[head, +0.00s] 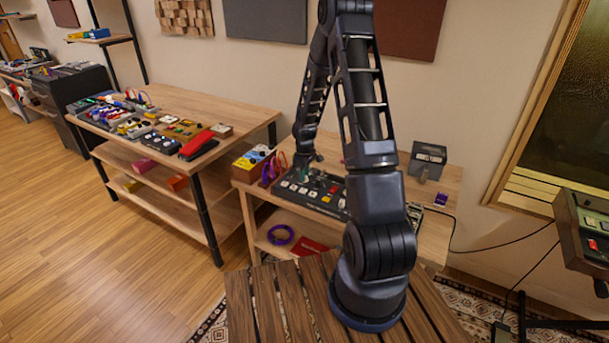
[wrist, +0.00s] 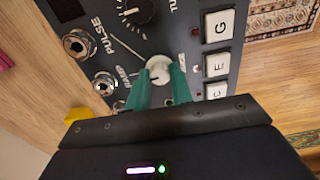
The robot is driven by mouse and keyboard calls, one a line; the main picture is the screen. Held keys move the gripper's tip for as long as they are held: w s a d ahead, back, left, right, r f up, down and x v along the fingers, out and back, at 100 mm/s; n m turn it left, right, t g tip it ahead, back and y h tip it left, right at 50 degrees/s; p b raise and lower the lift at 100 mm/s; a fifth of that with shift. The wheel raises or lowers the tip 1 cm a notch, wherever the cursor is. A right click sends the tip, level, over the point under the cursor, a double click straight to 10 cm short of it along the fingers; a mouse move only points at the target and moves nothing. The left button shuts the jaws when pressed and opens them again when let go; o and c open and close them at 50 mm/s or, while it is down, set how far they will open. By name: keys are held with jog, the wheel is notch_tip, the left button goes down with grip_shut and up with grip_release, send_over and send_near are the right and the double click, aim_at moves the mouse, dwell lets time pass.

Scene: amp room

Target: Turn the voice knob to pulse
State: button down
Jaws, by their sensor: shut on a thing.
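In the wrist view, a cream knob (wrist: 158,70) stands on a dark grey panel (wrist: 185,30), and the green fingertips of my gripper (wrist: 158,80) are shut on its sides. The printed word PULSE (wrist: 80,38) is to the upper left, with a thin white line running from near it toward the knob. Smaller print beside the knob is hard to read. I cannot tell where the knob points. In the head view, my gripper (head: 304,172) is at the left part of the dark device (head: 325,205) on the wooden table; the knob is too small to make out there.
Another black dial (wrist: 133,8), metal jack sockets (wrist: 80,44) and white lettered keys (wrist: 217,64) are close around the knob. Purple cables (head: 272,168) and a yellow box (head: 250,160) stand left of the device. A grey box (head: 428,160) stands behind, to the right.

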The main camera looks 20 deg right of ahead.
jog(key=m, duration=0.4)
jog(key=shift+m, duration=2.2)
jog(key=c, duration=1.2)
grip_release()
jog(key=shift+c, duration=0.2)
jog(key=shift+r, duration=0.1)
